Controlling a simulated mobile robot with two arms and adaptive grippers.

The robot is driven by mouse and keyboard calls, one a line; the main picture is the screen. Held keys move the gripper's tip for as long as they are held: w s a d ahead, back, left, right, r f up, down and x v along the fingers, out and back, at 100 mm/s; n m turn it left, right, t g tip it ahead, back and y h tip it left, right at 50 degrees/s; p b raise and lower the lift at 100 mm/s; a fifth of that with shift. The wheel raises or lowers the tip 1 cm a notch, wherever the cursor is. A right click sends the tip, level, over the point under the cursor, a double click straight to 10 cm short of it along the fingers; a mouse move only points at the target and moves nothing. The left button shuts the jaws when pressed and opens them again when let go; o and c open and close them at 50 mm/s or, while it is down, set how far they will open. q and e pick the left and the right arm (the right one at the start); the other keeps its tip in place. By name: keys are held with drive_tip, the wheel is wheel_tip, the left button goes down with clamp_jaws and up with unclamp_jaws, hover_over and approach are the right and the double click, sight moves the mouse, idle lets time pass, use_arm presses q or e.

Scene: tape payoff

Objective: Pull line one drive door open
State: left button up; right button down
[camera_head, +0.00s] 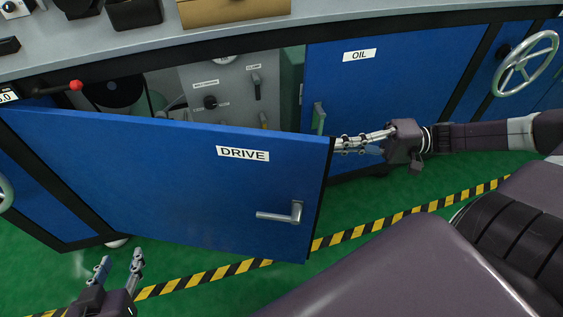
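The blue drive door (150,165), labelled DRIVE, stands swung outward from the cabinet, with its free edge at the right. Its metal lever handle (280,215) is near the lower right corner. My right gripper (342,145) is at the upper part of the door's free edge, fingers pointing left. Its fingertips are at or just behind the edge; I cannot tell whether they touch or how far they are spread. My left gripper (119,262) is low at the left, in front of the door, with its two fingers apart and nothing between them.
Behind the door, a grey panel (225,90) with knobs shows in the opening. A blue oil door (400,80) is shut at the right, with a handwheel (525,63) farther right. A red-knobbed lever (75,86) sits above the door. Yellow-black tape (400,216) crosses the green floor.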

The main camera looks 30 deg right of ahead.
sight(295, 163)
use_arm(q)
drive_tip(key=w+d+r+t+h+b, duration=0.1)
drive_tip(key=d+r+t+h+b, duration=0.1)
drive_tip(key=r+t, duration=0.65)
drive_tip(key=w+d+r+t+h+b, duration=0.1)
drive_tip(key=d+r+t+h+b, duration=0.15)
drive_tip(key=r, duration=1.15)
wheel_tip(295, 163, down, 13)
drive_tip(key=w+a+g+y+p, duration=0.2)
drive_tip(key=g+y, duration=0.1)
drive_tip(key=g, duration=0.2)
drive_tip(key=shift+w+g+p, duration=0.25)
drive_tip(key=shift+g+p, duration=0.1)
drive_tip(key=shift+g, duration=0.05)
use_arm(e)
drive_tip(key=shift+w+a, duration=0.15)
drive_tip(key=shift+a, duration=1.65)
drive_tip(key=shift+w+a, duration=0.2)
drive_tip(key=shift+a, duration=1.65)
drive_tip(key=shift+w+a, duration=0.15)
drive_tip(key=shift+a, duration=1.65)
use_arm(q)
drive_tip(key=shift+f, duration=0.1)
